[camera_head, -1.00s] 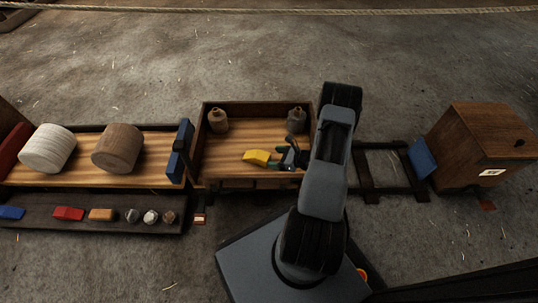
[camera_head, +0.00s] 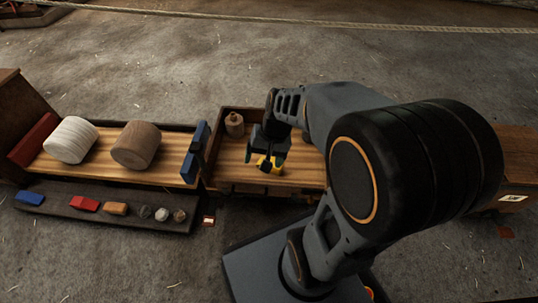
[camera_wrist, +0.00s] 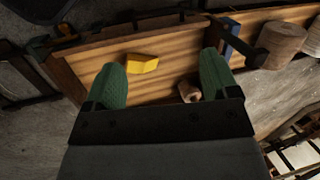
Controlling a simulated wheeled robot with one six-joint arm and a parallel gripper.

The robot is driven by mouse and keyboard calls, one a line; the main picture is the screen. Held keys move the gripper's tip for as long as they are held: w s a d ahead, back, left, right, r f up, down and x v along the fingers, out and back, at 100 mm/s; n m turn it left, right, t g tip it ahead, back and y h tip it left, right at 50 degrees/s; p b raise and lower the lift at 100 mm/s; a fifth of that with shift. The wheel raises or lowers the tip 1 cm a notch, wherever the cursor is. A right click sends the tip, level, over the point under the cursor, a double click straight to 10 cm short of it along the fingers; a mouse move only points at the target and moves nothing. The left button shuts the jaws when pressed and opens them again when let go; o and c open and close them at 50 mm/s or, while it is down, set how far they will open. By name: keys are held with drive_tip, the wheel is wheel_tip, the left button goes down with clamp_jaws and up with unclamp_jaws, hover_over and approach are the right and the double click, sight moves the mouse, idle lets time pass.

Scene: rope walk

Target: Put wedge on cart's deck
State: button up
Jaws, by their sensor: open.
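The yellow wedge (camera_head: 276,168) lies on the wooden deck of the cart (camera_head: 308,178), near its front side. The wrist view shows the wedge (camera_wrist: 142,64) flat on the cart's planks (camera_wrist: 100,62). My gripper (camera_head: 266,156) is over the deck and partly covers the wedge in the head view. Its green fingers (camera_wrist: 162,66) are spread wide with nothing between them. In the wrist view the wedge appears beyond the fingertips, closer to the left finger. My arm hides the cart's right part in the head view.
A blue buffer (camera_head: 194,152) faces the cart from the left platform, which carries a white spool (camera_head: 71,140) and a brown spool (camera_head: 136,145). A front shelf (camera_head: 100,215) holds several small pieces.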

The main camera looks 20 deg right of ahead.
drive_tip(key=s+r+n+t+h, duration=0.1)
drive_tip(key=r+n, duration=0.1)
drive_tip(key=s+r+n+t+h, duration=0.1)
drive_tip(key=s+r+n+h, duration=0.1)
drive_tip(key=shift+s+r+n, duration=0.2)
drive_tip(key=shift+r+n, duration=0.05)
drive_tip(key=shift+n, duration=0.05)
drive_tip(key=s+d+r+m+h+p, duration=0.1)
drive_tip(key=d+r+p, duration=0.2)
drive_tip(key=r+p, duration=1)
drive_tip(key=d+r+m+h+p, duration=0.1)
drive_tip(key=d+r+h+p, duration=0.15)
drive_tip(key=r+p, duration=1.05)
drive_tip(key=a+r+n+t+y+p, duration=0.1)
drive_tip(key=a+r+y+p, duration=0.2)
drive_tip(key=r+p, duration=1)
wheel_tip(320, 180, up, 2)
drive_tip(key=shift+w+a+r+n, duration=0.1)
drive_tip(key=shift+w+a+n, duration=0.3)
drive_tip(key=shift+a, duration=0.55)
